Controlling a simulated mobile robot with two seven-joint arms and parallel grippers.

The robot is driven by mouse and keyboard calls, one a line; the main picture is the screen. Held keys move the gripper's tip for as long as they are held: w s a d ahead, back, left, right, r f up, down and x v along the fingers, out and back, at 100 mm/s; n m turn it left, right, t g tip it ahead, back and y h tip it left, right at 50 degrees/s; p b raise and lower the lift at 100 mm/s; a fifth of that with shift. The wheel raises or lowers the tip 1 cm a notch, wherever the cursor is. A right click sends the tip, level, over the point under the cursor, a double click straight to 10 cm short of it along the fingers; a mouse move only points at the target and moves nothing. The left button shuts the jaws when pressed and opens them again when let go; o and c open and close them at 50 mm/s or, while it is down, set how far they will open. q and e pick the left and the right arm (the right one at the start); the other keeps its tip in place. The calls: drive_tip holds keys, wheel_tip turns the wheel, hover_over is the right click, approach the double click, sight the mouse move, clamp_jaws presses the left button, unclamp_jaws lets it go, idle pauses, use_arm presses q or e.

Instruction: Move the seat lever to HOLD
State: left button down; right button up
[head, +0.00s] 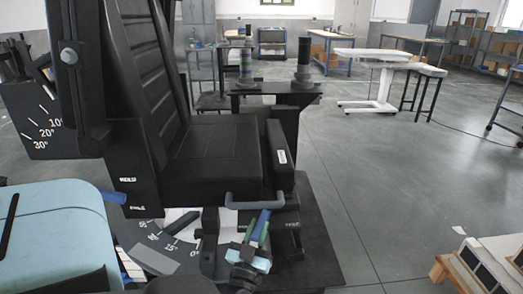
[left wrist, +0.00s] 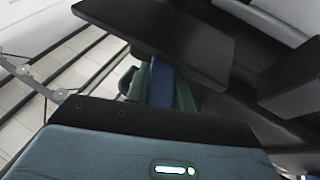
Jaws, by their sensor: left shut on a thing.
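A black seat (head: 210,150) with a tall ribbed back stands left of the middle in the head view. A blue lever (head: 262,222) sticks up below the front right of the seat. My left gripper (head: 252,246) is at this lever, with its green fingers on either side. In the left wrist view the blue lever (left wrist: 160,82) is between the green fingers (left wrist: 160,90), which are shut on it. A dark plate partly hides its upper end. The label beside this lever is too small to read. My right gripper is not in view.
A second blue handle (head: 113,196) sits at the seat's left side, below small white labels. A grey-blue bar handle (head: 255,203) is just above the held lever. A dial with degree marks (head: 165,240) lies below the seat. Open floor (head: 400,170) spreads to the right.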

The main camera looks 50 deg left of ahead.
use_arm(q)
drive_tip(key=shift+a+h, duration=0.1)
drive_tip(key=shift+h, duration=0.2)
drive_tip(key=c, duration=1.2)
unclamp_jaws()
drive_tip(key=shift+s, duration=0.1)
drive_tip(key=shift+s+f, duration=0.2)
drive_tip(key=v, duration=0.7)
